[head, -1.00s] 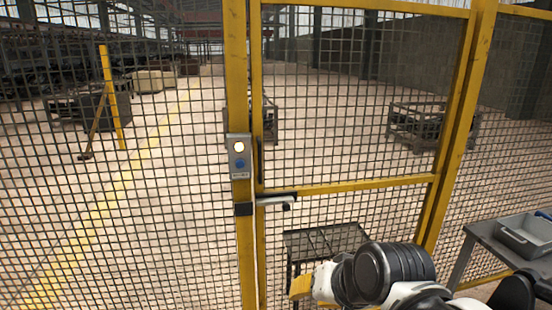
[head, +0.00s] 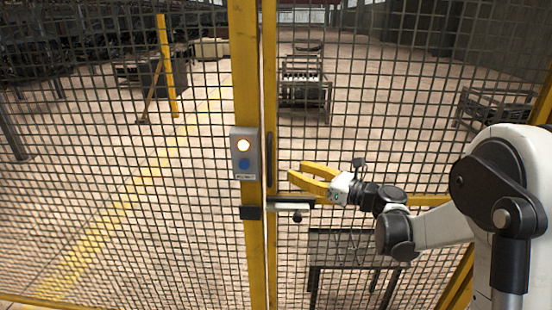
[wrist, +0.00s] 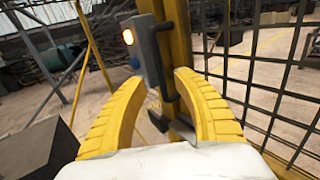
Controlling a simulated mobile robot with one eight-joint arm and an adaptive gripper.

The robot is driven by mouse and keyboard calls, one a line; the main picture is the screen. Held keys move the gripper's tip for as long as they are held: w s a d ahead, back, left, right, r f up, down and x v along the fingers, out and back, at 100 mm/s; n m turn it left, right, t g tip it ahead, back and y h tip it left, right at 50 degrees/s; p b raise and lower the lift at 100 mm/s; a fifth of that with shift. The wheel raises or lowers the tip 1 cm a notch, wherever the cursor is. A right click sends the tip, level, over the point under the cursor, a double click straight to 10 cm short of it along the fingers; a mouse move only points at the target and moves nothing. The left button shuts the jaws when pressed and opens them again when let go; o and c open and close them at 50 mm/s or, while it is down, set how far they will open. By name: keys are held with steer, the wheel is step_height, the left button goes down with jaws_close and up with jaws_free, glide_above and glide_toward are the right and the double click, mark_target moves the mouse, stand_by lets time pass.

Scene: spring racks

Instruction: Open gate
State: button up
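The gate (head: 271,90) is a yellow-framed mesh door, closed against a yellow post (head: 245,60). A grey lever handle (head: 292,206) with a dark end sits on its left edge, beside a black latch block (head: 250,213) on the post. A dark vertical pull bar (head: 270,146) is higher on the frame. My gripper (head: 296,169) is open and empty, above and right of the lever, with its yellow fingers pointing left. In the wrist view, my gripper (wrist: 160,78) has its fingers apart, with the post between and beyond them. Contact cannot be told.
A grey control box (head: 244,152) with a lit lamp and blue button is on the post; it shows in the wrist view (wrist: 148,52). A dark table (head: 350,250) stands low at the right. Mesh fencing (head: 120,200) extends left. Open floor lies behind the mesh.

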steer(key=b, duration=0.2)
glide_above(270, 183)
steer(key=shift+w, duration=0.4)
jaws_close()
